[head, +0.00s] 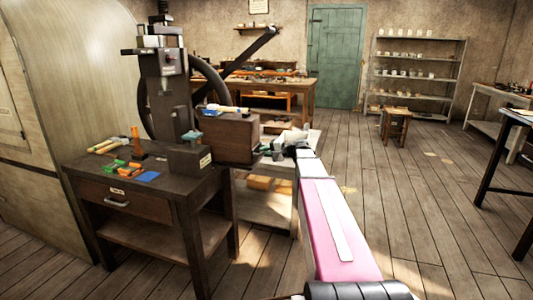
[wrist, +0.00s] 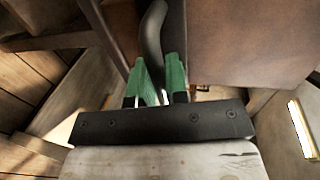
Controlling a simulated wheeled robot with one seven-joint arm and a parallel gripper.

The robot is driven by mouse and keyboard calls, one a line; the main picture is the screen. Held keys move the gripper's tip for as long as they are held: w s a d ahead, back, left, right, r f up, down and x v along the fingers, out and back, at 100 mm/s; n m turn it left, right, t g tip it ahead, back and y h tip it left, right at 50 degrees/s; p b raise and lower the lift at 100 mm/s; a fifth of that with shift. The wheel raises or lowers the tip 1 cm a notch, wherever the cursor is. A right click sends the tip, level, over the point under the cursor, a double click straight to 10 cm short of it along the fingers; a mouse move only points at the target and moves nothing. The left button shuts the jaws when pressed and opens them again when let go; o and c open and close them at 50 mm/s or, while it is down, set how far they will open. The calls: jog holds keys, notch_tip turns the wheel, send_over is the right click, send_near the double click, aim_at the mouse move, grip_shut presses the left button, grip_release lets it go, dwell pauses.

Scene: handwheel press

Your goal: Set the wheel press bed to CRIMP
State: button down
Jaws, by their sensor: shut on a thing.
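The wheel press (head: 172,85) stands on a dark workbench at the left in the head view, with a dark handwheel (head: 222,84) behind its column and a long dark bar slanting up to the right. My gripper (head: 268,150) is at the right side of the brown box-shaped part (head: 232,138) of the press. In the wrist view its green fingers (wrist: 160,82) are shut on a dark curved bar (wrist: 153,35), which rises between them. Whether this bar is part of the handwheel cannot be told. The press bed's setting and any CRIMP mark cannot be read.
A low shelf unit (head: 262,210) stands close behind my gripper. The wooden floor to the right is mostly clear.

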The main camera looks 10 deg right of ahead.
aim_at(213, 144)
jog(key=r+x, duration=0.1)
jog(key=x, duration=0.8)
jog(key=r+x, duration=0.2)
jog(key=x, duration=0.7)
jog(key=a+r+x, duration=0.1)
jog(key=r+x, duration=0.1)
jog(key=x, duration=0.7)
jog(key=shift+w+r, duration=0.2)
jog(key=shift+w, duration=0.1)
jog(key=c, duration=1.2)
grip_release()
jog(key=shift+a, duration=0.1)
jog(key=shift+o, duration=0.2)
jog(key=v, duration=1)
jog(key=shift+s+d+r, duration=0.1)
jog(key=shift+s+d, duration=0.05)
jog(key=shift+d, duration=0.2)
